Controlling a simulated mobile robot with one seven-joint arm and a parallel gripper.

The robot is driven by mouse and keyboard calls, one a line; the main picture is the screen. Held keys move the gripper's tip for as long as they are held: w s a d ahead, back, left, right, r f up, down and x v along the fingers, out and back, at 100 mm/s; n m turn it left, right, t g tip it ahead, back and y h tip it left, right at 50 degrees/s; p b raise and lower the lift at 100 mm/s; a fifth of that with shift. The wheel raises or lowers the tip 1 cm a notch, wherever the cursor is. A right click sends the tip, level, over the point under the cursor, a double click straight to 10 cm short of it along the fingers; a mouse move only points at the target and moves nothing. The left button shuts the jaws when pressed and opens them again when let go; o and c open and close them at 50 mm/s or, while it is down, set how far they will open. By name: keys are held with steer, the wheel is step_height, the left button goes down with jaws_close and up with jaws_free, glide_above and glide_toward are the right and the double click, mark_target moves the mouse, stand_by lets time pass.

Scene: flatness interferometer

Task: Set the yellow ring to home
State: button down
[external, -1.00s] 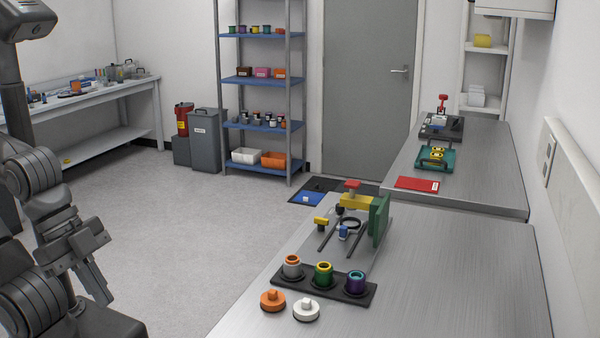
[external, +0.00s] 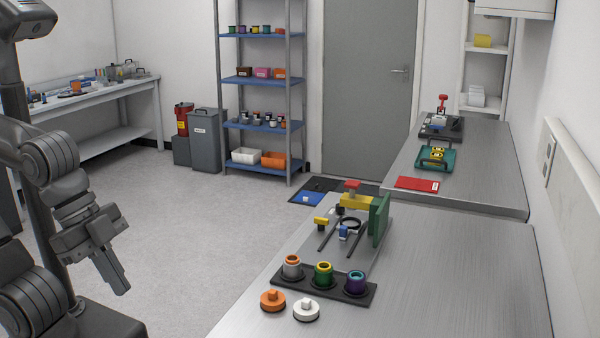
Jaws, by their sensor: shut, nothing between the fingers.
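The only yellow ring I can make out is the yellow rim (external: 323,266) on top of a green cylinder (external: 323,276). This cylinder stands upright in the middle place of a black holder (external: 300,285) on the near metal bench. A grey cylinder with an orange rim (external: 292,267) stands to its left and a purple one with a teal rim (external: 356,283) to its right. My gripper (external: 121,287) is at the left, off the bench and far from the holder. Its fingers are shut and empty, pointing down.
Behind the holder stands a fixture with a green plate (external: 379,221), a yellow block (external: 356,203), rails and a black ring (external: 351,223). An orange knob (external: 272,300) and a white knob (external: 306,309) lie in front. The bench's right side is clear.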

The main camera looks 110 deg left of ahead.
steer(key=w+a+r+g, duration=0.2)
steer(key=w+a+r, duration=0.2)
steer(key=w+a, duration=0.45)
steer(key=g, duration=0.3)
glide_above(320, 266)
step_height(320, 266, down, 5)
steer(key=shift+f, duration=0.15)
step_height(320, 266, down, 14)
